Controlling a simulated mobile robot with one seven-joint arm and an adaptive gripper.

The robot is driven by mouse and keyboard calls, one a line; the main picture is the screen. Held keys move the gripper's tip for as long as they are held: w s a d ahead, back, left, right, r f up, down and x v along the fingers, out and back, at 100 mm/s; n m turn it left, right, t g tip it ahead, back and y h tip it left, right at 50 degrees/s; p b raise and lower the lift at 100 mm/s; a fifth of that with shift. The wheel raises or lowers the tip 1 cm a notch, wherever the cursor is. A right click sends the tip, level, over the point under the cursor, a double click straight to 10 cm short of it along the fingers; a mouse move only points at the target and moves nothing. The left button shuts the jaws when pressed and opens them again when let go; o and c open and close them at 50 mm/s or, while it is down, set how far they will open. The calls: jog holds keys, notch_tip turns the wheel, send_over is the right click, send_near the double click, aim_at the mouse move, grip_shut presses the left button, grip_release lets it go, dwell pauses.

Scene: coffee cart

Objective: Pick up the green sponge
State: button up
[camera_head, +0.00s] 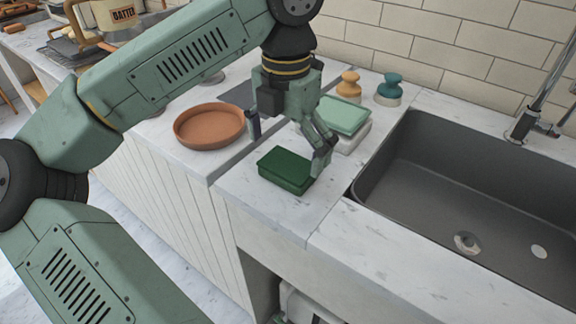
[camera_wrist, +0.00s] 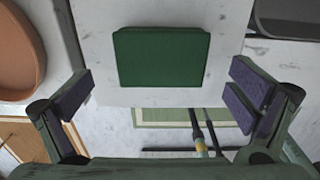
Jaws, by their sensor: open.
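The green sponge (camera_head: 286,170) is a dark green block lying flat on the white marble counter, left of the sink. My gripper (camera_head: 288,152) is above it in the head view, pointing down with its fingers spread wide and nothing between them. In the wrist view the sponge (camera_wrist: 161,57) appears upper middle, ahead of the two dark finger pads (camera_wrist: 160,104). The fingers look apart from the sponge in the wrist view. In the head view the right finger overlaps the sponge's right end, so contact there is hard to tell.
A terracotta dish (camera_head: 210,126) stands to the left. The grey sink (camera_head: 470,190) opens at right. The counter's front edge is close to the sponge.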

aim_at(288, 163)
jog(key=shift+d+f+p, duration=0.1)
jog(key=shift+f+p, duration=0.25)
jog(key=shift+f, duration=1.55)
jog(key=shift+c, duration=0.5)
jog(key=c, duration=0.9)
jog(key=shift+o, duration=0.2)
jog(key=shift+r, duration=0.1)
jog(key=shift+w+r, duration=0.1)
jog(key=shift+r, duration=0.35)
notch_tip(288, 163, up, 2)
jog(key=shift+r+b, duration=0.1)
jog(key=shift+b, duration=0.6)
jog(key=s+d+b, duration=0.1)
jog(key=s+d, duration=0.1)
jog(key=s, duration=0.3)
jog(key=s+d+r+b, duration=0.1)
jog(key=s+d, duration=0.1)
jog(key=s, duration=0.2)
jog(key=s+d+b, duration=0.1)
jog(key=s+d, duration=0.1)
jog(key=s, duration=0.3)
jog(key=shift+s+d+r+b, duration=0.3)
jog(key=shift+s+r+b, duration=0.05)
jog(key=shift+r, duration=0.05)
